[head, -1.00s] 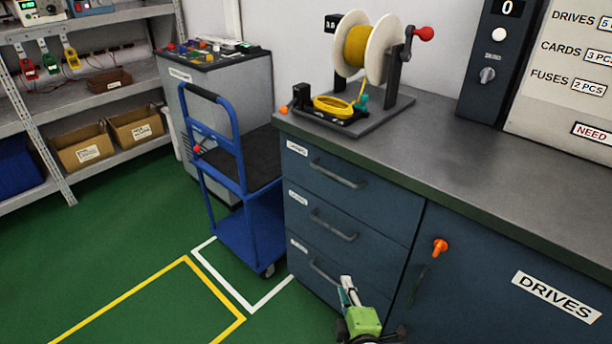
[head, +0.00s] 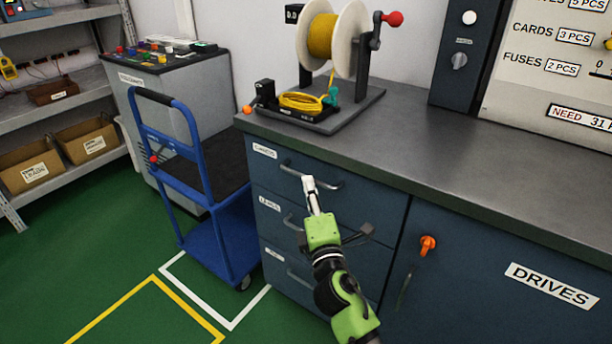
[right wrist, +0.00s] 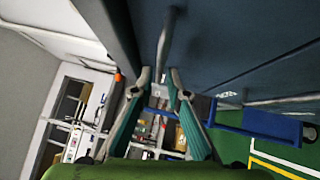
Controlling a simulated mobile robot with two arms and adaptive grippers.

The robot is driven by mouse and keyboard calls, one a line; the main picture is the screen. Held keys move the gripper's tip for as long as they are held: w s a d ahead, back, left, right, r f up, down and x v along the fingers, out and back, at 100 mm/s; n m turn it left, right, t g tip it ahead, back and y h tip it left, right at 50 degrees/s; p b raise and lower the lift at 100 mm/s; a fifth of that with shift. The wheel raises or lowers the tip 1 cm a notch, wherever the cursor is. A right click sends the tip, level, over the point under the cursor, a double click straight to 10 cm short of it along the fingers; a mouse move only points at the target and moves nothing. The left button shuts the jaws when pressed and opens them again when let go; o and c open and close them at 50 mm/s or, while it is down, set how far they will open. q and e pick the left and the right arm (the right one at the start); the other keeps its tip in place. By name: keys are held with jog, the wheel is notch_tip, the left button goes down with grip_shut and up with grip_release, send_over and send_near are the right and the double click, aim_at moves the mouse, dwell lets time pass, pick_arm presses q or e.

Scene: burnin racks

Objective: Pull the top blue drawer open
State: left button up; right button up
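The top blue drawer (head: 345,208) is shut, flush with the cabinet front. Its grey bar handle (head: 328,184) runs across it, with a small white label at left. My left gripper is not in view.
Two more drawers with handles (head: 300,279) lie below, beside a DRIVES door (head: 500,260) with an orange knob. A cable reel (head: 335,45) stands on the grey worktop (head: 440,165). A blue cart (head: 215,240) stands left of the cabinet. Green floor is free in front.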

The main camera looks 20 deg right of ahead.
jog(key=shift+w+d+r, duration=0.15)
jog(key=shift+w, duration=1)
jog(key=shift+w+d+r, duration=0.1)
jog(key=shift+w+r, duration=0.05)
jog(key=shift+w, duration=0.95)
grip_shut()
